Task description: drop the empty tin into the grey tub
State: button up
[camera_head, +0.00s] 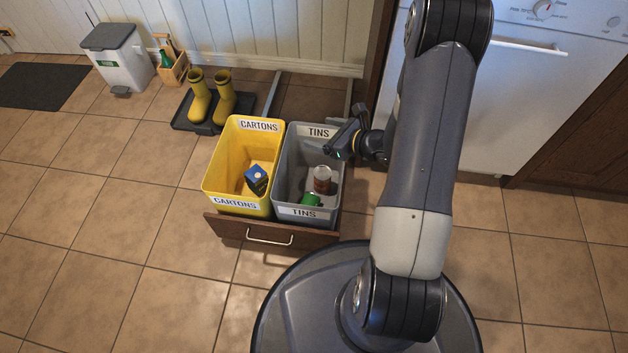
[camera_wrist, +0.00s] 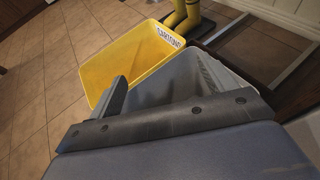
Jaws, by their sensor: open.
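The grey tub (camera_head: 290,168), labelled TINS, stands in a pulled-out drawer. A tin (camera_head: 322,181) with a reddish-brown label and a pale top is inside it, near the right wall. A green item (camera_head: 311,200) lies beside the tin at the tub's front end. My gripper (camera_head: 340,148) is open at the tub's right rim, above the tin and apart from it. Nothing shows between its fingers. In the wrist view the grey tub (camera_wrist: 180,82) is partly hidden by my gripper, and its contents do not show.
A yellow tub (camera_head: 222,165), labelled CARTONS, stands left of the grey one with a blue carton (camera_head: 257,179) inside. Yellow boots (camera_head: 212,97) stand on a dark tray behind. A white appliance (camera_head: 520,90) is at the right.

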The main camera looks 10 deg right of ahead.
jog(key=p+v, duration=0.1)
jog(key=v, duration=0.6)
jog(key=shift+p, duration=0.35)
jog(key=shift+f, duration=0.1)
jog(key=b+x, duration=0.4)
jog(key=x, duration=0.7)
notch_tip(320, 180, up, 5)
jog(key=p, duration=0.3)
jog(key=shift+s+r+p, duration=0.1)
jog(key=shift+r+p, duration=0.15)
jog(key=shift+p, duration=0.15)
jog(key=shift+f, duration=0.15)
